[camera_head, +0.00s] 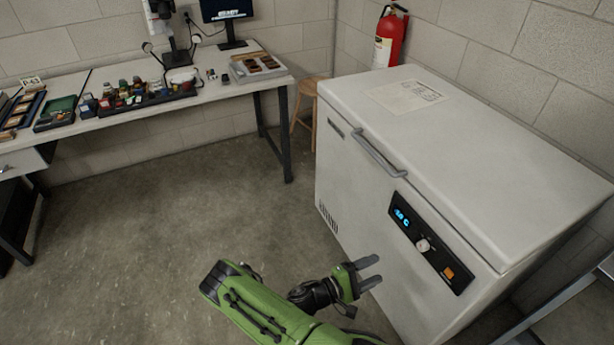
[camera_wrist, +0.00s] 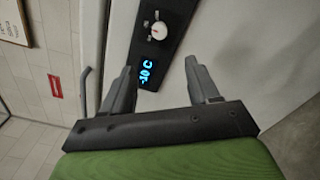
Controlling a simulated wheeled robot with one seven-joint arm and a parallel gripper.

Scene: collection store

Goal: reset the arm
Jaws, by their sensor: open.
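My gripper (camera_head: 374,271) is at the end of my green arm, low in the head view. Its two dark fingers are apart with nothing between them. It is in front of the white chest freezer (camera_head: 345,170), below the freezer's control panel (camera_head: 431,243). In the wrist view, my gripper (camera_wrist: 162,92) shows both fingers spread toward the freezer front, with the lit display (camera_wrist: 147,72) and the knob (camera_wrist: 158,31) beyond them. I cannot tell the exact gap between the fingertips and the freezer.
The freezer lid is shut, with a handle (camera_head: 378,153) at its front edge. A workbench (camera_head: 232,91) with trays, small items and a monitor (camera_head: 226,10) stands at the back left. A wooden stool (camera_head: 304,112) and fire extinguisher (camera_head: 391,38) are behind. The floor (camera_head: 150,230) at left is clear.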

